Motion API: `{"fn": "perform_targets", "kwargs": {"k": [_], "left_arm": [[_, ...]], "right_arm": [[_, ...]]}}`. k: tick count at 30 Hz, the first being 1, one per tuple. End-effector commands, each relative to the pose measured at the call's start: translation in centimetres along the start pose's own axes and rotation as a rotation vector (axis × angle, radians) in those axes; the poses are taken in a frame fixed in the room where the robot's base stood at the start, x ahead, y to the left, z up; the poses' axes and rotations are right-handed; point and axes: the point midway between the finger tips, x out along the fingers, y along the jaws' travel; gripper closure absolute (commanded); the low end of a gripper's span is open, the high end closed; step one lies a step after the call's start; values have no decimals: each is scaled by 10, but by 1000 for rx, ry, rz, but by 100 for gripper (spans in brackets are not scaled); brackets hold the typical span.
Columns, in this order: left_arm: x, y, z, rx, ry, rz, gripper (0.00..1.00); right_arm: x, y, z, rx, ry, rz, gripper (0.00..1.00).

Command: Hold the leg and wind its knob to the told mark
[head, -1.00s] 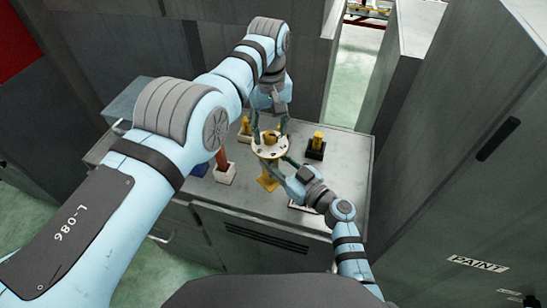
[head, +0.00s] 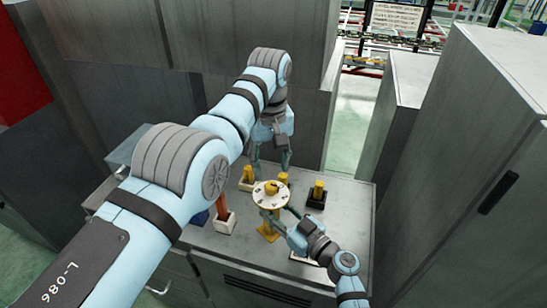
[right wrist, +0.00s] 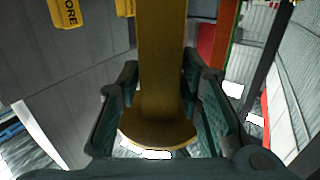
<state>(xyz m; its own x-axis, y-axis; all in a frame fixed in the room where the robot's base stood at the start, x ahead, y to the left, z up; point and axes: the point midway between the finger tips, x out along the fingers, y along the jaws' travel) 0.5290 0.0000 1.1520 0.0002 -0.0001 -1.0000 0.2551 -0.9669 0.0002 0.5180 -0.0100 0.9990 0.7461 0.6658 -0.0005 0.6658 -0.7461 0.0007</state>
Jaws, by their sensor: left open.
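The leg is an upright yellow post (head: 266,230) on the cabinet top. It carries a round cream dial with marks (head: 272,201) and a yellow knob (head: 271,187) on top. My right gripper (head: 276,214) comes from the lower right and is shut on the post below the dial. In the right wrist view its fingers (right wrist: 163,100) lie on both sides of the yellow post (right wrist: 161,50), with a round disc (right wrist: 155,138) at its end. My left gripper (head: 270,166) is open and empty, pointing down behind the knob and apart from it. Which mark the knob points to is too small to tell.
On the grey cabinet top (head: 345,225) stand a yellow piece in a black holder (head: 317,192), an orange piece in a white holder (head: 222,215) and another yellow piece (head: 247,175). Tall grey cabinets close in behind and at right (head: 470,130).

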Motion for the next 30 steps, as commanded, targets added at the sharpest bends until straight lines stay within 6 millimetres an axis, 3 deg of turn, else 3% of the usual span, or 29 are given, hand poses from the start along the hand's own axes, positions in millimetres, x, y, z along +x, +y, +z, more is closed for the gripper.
{"fn": "perform_targets", "kwargs": {"k": [1, 4, 14, 30], "left_arm": [[0, 0, 0, 0, 0, 0, 55], [0, 0, 0, 0, 0, 0, 55], [-2, 0, 0, 0, 0, 0, 55], [-40, 0, 0, 0, 0, 0, 55]], "right_arm": [[0, 0, 0, 0, 0, 0, 55], [0, 0, 0, 0, 0, 0, 40], [-3, 0, -1, 1, -1, -1, 40], [-76, 0, -3, 0, 0, 0, 40]]}}
